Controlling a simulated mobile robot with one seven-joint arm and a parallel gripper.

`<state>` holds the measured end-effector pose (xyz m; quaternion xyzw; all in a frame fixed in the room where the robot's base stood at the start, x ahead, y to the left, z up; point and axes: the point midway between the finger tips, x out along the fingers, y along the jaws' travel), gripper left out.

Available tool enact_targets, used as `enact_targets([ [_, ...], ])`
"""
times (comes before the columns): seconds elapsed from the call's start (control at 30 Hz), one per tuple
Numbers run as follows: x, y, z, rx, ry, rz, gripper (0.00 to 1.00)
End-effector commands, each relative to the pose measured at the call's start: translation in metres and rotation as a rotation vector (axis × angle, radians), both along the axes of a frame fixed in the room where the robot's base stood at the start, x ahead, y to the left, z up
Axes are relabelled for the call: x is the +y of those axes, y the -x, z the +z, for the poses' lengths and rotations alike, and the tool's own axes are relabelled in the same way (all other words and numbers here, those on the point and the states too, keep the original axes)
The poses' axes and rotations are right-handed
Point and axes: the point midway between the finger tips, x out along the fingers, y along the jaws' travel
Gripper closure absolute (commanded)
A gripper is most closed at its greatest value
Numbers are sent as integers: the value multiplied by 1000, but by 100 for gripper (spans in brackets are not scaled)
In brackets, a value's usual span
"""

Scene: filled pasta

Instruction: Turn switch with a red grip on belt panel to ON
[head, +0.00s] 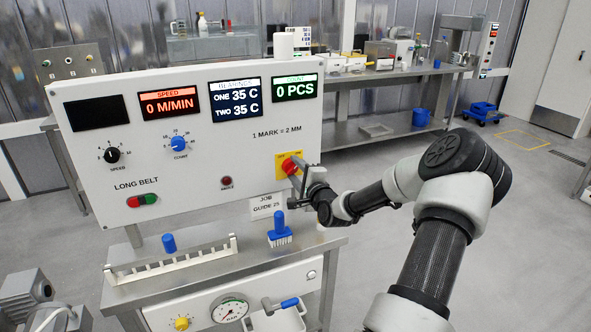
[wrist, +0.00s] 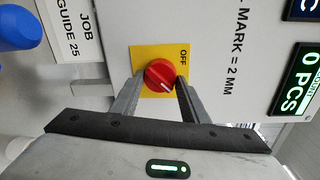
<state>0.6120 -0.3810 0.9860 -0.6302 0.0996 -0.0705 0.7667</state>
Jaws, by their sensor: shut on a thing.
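The belt panel (head: 200,200) is a white upright board with displays and knobs. The switch with a red grip (head: 289,165) sits on a yellow plate (head: 280,158) at the panel's right side. In the wrist view the red grip (wrist: 159,72) is a round knob with a white mark towards its lower right. OFF is printed sideways on the yellow plate (wrist: 139,56) in that view; no ON label is readable. My gripper (head: 298,171) is at the switch, its two fingers on either side of the red grip, shut on it. The fingers partly cover the plate's lower part in the wrist view.
The job guide card (head: 265,206) hangs under the switch. Black (head: 112,155) and blue (head: 179,144) knobs are farther left. Open floor lies right of the panel.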

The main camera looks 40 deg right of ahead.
Motion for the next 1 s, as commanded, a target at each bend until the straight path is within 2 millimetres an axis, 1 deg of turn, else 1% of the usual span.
enact_targets([
  [0.53, -1, 0, -1, -5, -26, -2, 82],
  [0.57, -1, 0, -1, -5, -26, -2, 56],
  [0.6, 0, 0, -1, -5, -25, -1, 49],
  [0.67, 0, 0, -1, -5, -25, -1, 41],
  [1.0, 0, 3, 0, -5, -24, 0, 41],
])
